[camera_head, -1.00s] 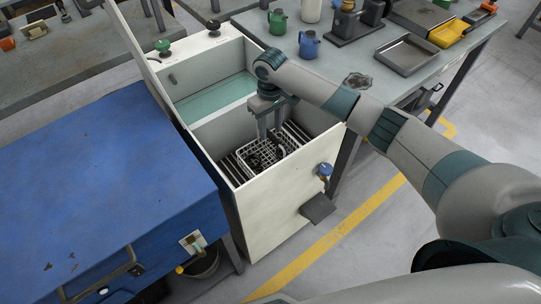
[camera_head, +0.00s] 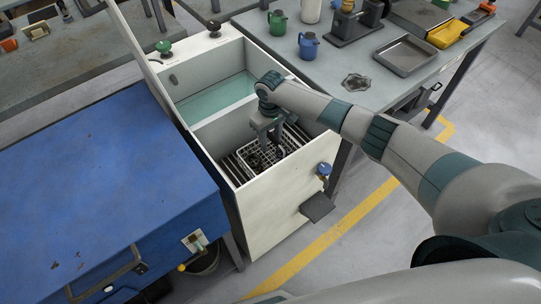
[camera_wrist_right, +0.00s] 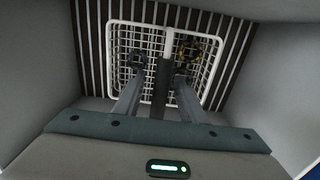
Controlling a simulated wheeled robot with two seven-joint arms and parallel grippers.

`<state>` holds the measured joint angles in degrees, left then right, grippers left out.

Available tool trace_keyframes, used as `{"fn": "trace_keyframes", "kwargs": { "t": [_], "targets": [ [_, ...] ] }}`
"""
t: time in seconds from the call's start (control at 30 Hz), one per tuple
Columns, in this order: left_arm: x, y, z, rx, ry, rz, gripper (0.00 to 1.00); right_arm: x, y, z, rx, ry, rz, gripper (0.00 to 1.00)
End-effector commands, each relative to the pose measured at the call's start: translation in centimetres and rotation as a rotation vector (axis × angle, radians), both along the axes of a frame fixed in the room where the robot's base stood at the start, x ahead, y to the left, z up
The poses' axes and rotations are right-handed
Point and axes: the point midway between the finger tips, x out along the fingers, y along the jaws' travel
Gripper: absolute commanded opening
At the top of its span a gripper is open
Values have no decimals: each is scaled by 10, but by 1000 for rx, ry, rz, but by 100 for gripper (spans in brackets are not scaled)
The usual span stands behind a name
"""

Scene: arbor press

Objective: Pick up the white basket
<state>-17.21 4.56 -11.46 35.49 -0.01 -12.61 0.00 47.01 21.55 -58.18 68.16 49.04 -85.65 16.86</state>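The white basket (camera_head: 244,151) is a wire-mesh basket standing on the slatted floor of the front compartment of a white tank (camera_head: 285,190). In the right wrist view the white basket (camera_wrist_right: 113,72) lies straight below the fingers, with small dark and brownish parts showing in it. My right gripper (camera_head: 268,146) points down into the compartment, over the basket. In its wrist view the right gripper (camera_wrist_right: 161,62) has its fingers apart, with a dark upright bar between them. I cannot tell whether they touch it. My left gripper is not in view.
The compartment walls stand close around my right gripper. A blue cabinet (camera_head: 90,180) is at the left. A grey workbench (camera_head: 340,70) at upper right bears a green jug (camera_head: 278,22), a blue jug (camera_head: 308,45) and a metal tray (camera_head: 405,55).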

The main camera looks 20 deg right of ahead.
Motion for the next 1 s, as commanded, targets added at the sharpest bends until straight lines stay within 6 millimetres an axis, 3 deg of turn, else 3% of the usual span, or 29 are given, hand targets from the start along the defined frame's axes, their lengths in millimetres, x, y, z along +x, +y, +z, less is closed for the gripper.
{"fn": "trace_keyframes", "kwargs": {
  "t": [0.2,0.67,0.7,0.83,1.0],
  "targets": [
    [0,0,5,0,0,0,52,-1,1,-20,1,1,1,37],
    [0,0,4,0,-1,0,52,0,0,-21,1,0,1,37],
    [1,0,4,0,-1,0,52,0,0,-21,1,0,1,35],
    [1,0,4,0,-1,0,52,0,0,-21,0,0,1,4],
    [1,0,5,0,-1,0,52,1,1,-19,2,-2,1,0]
  ]
}}
